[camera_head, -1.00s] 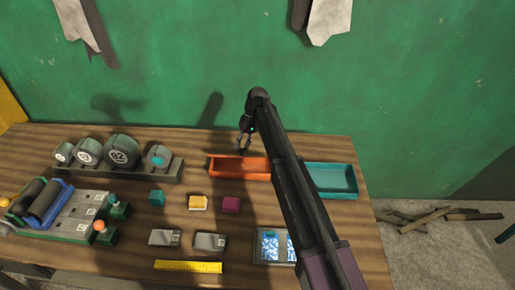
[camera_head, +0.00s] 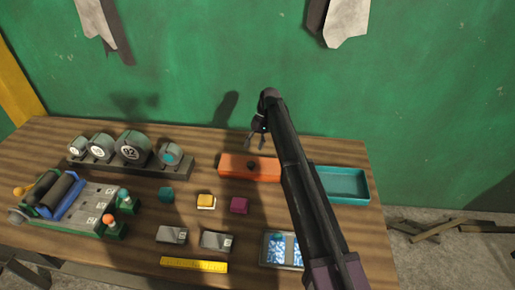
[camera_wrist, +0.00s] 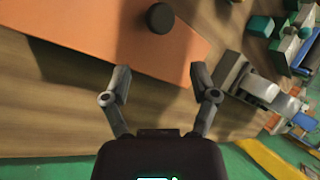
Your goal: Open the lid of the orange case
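The orange case (camera_head: 235,168) lies on the table, its top covered by a flat orange lid with a round dark knob (camera_head: 251,166). In the wrist view the lid (camera_wrist: 90,32) fills the upper left, and the knob (camera_wrist: 160,18) stands at the top, beyond my fingertips. My gripper (camera_head: 257,138) hangs behind the case at its far edge. In the wrist view my gripper (camera_wrist: 160,78) has its two fingers wide apart with nothing between them. The knob is roughly in line with the gap. My arm hides the case's right end.
A teal tray (camera_head: 341,198) stands right of the case. Small teal (camera_head: 166,194), yellow (camera_head: 206,200) and purple (camera_head: 239,205) blocks lie in front. A green wall (camera_head: 190,90) rises behind the table.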

